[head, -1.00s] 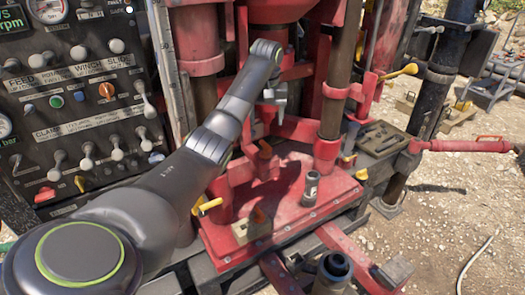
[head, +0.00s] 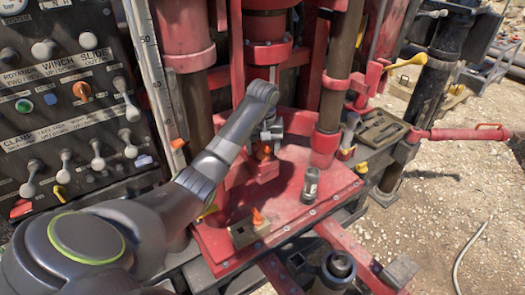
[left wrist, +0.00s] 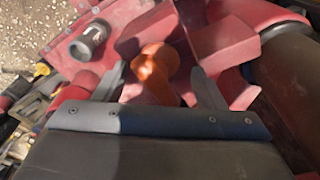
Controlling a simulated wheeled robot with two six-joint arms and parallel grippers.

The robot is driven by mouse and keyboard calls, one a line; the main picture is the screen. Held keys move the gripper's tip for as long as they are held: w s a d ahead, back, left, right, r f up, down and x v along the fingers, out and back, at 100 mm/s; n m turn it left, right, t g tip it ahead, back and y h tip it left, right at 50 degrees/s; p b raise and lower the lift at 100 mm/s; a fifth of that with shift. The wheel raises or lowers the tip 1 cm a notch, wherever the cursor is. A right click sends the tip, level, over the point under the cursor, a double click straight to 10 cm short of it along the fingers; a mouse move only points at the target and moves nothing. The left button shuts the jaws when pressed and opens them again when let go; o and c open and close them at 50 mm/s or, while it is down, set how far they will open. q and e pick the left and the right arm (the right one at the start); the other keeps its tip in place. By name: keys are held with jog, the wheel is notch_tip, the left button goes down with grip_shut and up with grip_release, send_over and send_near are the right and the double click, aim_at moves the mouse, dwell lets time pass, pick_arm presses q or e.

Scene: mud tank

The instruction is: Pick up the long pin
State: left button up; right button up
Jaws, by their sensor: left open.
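An orange pin head (head: 264,149) stands up from the red clamp (head: 262,168) low on the mast. It also shows in the left wrist view (left wrist: 156,72). The pin's shank is hidden, so I cannot tell its length. My left gripper (head: 270,134) is just above this head, pointing down. In the left wrist view its fingers are open, one on either side of the orange head, with visible gaps. My right gripper is in neither view.
A dark metal cylinder (head: 310,186) stands on the red deck (head: 290,218). Red mast posts (head: 334,90) rise close to my left gripper. The lever control panel (head: 75,110) is at left. A tray with tools (head: 380,131) is at right.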

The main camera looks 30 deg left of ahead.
pick_arm(q)
jog(key=shift+s+d, duration=0.15)
jog(key=shift+d, duration=0.05)
jog(key=shift+s+d+r, duration=0.25)
jog(key=c, duration=0.4)
jog(key=shift+w+a+f, duration=0.1)
jog(key=shift+a, duration=0.05)
jog(key=c, duration=0.7)
jog(key=shift+c, duration=0.2)
